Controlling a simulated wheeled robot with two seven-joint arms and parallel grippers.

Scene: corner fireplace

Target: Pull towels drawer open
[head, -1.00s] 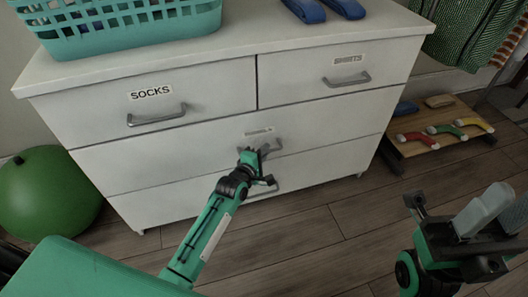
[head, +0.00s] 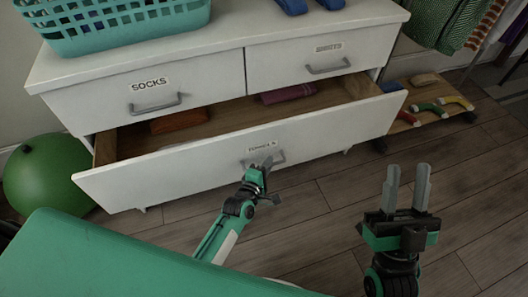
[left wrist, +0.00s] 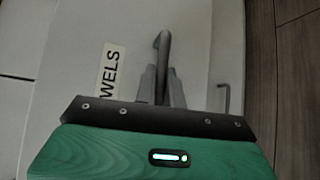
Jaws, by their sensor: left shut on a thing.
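The towels drawer (head: 210,170) is the wide middle drawer of a white dresser, and it stands well out, with its inside showing. Its label (left wrist: 110,70) reads "WELS" in the left wrist view, the rest cut off from sight. My left gripper (head: 262,168) is shut on the drawer's grey bar handle (left wrist: 164,50), with the fingers around the bar in the left wrist view. My right gripper (head: 408,188) is raised at the right, empty, its two fingers upright and apart.
An orange folded cloth (head: 180,119) and a dark red one (head: 288,93) lie in the drawer. The socks drawer (head: 150,93) and shirts drawer (head: 320,60) above are closed. A green ball (head: 48,175) lies left; a low wooden rack (head: 420,120) stands right.

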